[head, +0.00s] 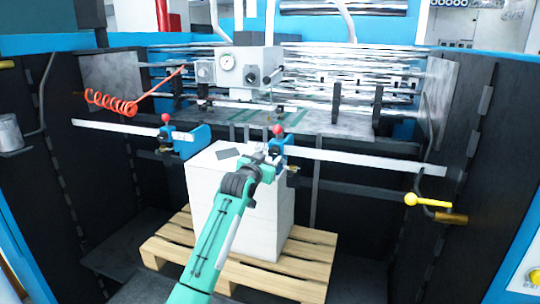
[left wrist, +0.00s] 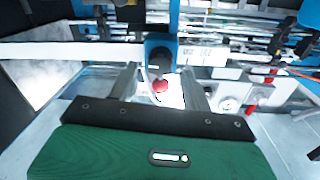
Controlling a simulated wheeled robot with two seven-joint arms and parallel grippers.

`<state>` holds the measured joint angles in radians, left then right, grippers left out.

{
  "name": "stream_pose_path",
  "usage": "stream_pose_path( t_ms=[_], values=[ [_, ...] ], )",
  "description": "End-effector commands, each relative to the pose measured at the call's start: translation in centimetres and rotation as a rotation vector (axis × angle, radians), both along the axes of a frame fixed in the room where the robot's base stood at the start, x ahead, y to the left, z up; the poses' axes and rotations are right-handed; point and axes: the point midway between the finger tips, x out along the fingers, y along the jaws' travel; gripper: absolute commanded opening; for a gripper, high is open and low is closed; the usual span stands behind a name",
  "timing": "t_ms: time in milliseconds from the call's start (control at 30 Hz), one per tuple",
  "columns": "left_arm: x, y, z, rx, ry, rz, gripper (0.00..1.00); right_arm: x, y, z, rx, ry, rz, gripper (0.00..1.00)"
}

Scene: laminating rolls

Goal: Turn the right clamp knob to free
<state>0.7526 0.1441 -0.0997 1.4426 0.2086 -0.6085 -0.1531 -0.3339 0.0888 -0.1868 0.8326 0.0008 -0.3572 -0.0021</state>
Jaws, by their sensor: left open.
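The right clamp knob (head: 278,130) is a small red ball on top of a blue clamp (head: 284,143) on the white bar. My left gripper (head: 267,151) is at the front of this clamp, just below the knob in the head view. In the left wrist view the red knob (left wrist: 159,86) shows between the two fingers of my left gripper (left wrist: 160,82). The fingers are open, with a gap visible on either side of the knob. The clamp's lower part is partly hidden by the gripper. My right gripper is not in view.
A second blue clamp (head: 190,141) with a red knob stands further left on the bar. A white stack (head: 262,222) on a wooden pallet (head: 315,258) is below my left arm. A grey gauge box (head: 243,68) and an orange coiled hose (head: 110,102) are behind.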

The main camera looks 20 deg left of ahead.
Motion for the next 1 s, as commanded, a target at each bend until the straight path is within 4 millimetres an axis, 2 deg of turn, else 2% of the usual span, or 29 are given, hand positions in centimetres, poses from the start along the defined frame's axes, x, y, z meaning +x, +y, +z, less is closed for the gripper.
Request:
stream_pose_path(
  t_ms=[200,567,667,800,1000],
  values=[
    [1.7,-0.2,0.1,0.001,0.001,0.0,0.49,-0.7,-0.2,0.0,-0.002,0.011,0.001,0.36],
    [2.1,-0.2,0.0,0.001,0.0,0.0,0.49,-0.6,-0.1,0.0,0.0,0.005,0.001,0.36],
    [2.1,-0.2,0.0,0.001,0.0,0.0,0.34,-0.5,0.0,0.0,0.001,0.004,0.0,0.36],
    [2.1,-0.2,0.0,0.001,0.0,0.0,0.06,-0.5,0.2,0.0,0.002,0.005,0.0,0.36],
    [2.1,-0.2,0.0,-0.006,0.001,0.0,0.05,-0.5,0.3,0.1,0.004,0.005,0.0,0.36]
  ],
)
